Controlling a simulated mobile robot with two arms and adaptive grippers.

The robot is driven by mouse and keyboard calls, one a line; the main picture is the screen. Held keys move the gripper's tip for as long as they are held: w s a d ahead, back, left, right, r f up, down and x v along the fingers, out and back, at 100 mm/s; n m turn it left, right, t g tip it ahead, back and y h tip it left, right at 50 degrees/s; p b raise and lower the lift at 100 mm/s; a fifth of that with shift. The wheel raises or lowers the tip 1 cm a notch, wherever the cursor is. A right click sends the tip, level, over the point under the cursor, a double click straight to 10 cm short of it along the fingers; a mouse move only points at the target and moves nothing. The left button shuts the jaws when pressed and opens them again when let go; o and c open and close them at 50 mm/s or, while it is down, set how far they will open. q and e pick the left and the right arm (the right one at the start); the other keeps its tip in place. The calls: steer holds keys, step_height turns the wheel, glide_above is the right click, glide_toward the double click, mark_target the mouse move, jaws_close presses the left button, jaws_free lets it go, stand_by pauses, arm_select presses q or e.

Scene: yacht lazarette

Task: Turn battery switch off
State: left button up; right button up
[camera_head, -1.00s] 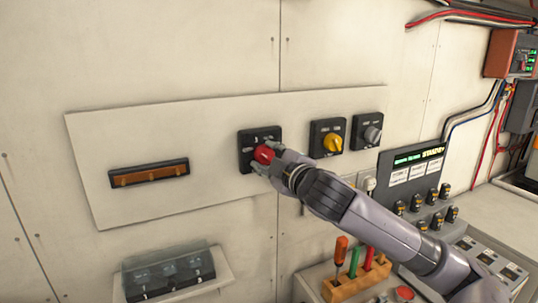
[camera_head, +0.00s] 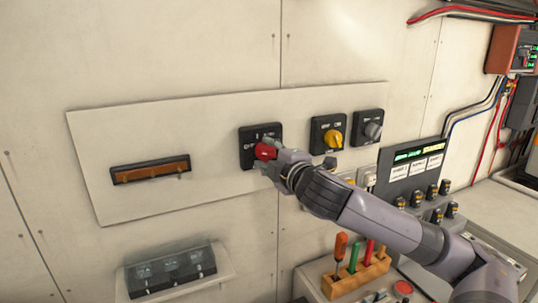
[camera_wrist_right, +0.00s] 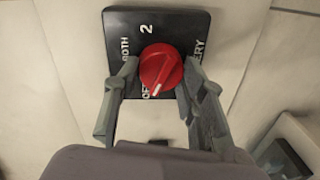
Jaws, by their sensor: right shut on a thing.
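The battery switch is a red round knob (camera_head: 265,151) on a black square plate (camera_head: 247,134), mounted on the pale wall panel. My right gripper (camera_head: 269,157) is at the knob, shut on it. In the right wrist view the knob (camera_wrist_right: 161,69) sits between the two grey fingers (camera_wrist_right: 158,95). Its white mark is at the knob's lower edge, close to lettering that starts with "OF" and is partly hidden. "2" and part of "BOTH" also show on the plate (camera_wrist_right: 185,24). My left gripper is not in view.
A yellow-knob switch (camera_head: 332,138) and a grey-knob switch (camera_head: 372,130) are to the right. An orange-brown bar fitting (camera_head: 150,170) is at the left. Below are a clear-covered box (camera_head: 170,270) and a wooden rack of screwdrivers (camera_head: 356,281). A display unit (camera_head: 413,168) stands right.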

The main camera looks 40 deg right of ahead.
steer(key=o, duration=1.2)
steer(key=shift+c, duration=0.2)
steer(key=shift+r, duration=0.1)
